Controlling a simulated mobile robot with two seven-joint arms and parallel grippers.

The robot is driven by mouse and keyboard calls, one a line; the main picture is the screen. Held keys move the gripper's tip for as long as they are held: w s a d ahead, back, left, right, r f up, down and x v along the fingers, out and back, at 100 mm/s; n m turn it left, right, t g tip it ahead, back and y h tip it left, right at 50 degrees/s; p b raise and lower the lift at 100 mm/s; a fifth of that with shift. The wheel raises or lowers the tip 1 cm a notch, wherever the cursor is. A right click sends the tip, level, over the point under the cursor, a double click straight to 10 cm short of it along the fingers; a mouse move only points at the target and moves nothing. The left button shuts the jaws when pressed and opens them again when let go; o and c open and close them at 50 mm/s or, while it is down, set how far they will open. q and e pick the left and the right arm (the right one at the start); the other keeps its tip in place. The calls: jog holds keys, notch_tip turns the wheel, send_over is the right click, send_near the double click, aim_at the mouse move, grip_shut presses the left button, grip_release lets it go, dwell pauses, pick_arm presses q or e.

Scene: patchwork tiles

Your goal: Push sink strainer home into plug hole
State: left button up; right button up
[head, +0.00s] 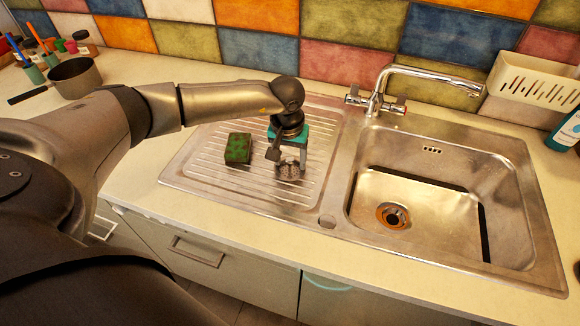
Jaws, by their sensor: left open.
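A small round metal sink strainer (289,171) lies on the ribbed drainboard (220,180), left of the basin. My left gripper (289,160) points down over the strainer with its fingers apart, one toward each side of it. Whether the fingers touch the strainer is too small to tell. The plug hole (393,215) is a dark opening with a copper-toned ring in the floor of the basin (420,192), right of the gripper, and nothing covers it. My right gripper does not show.
A green sponge (238,148) lies on the drainboard left of the gripper. The tap (378,90) stands behind the basin, its spout reaching right. A pot (75,78) is at the far left. A white rack (535,82) and bottle (567,130) stand at right.

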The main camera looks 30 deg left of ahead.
pick_arm(q)
grip_shut()
dwell(0.5)
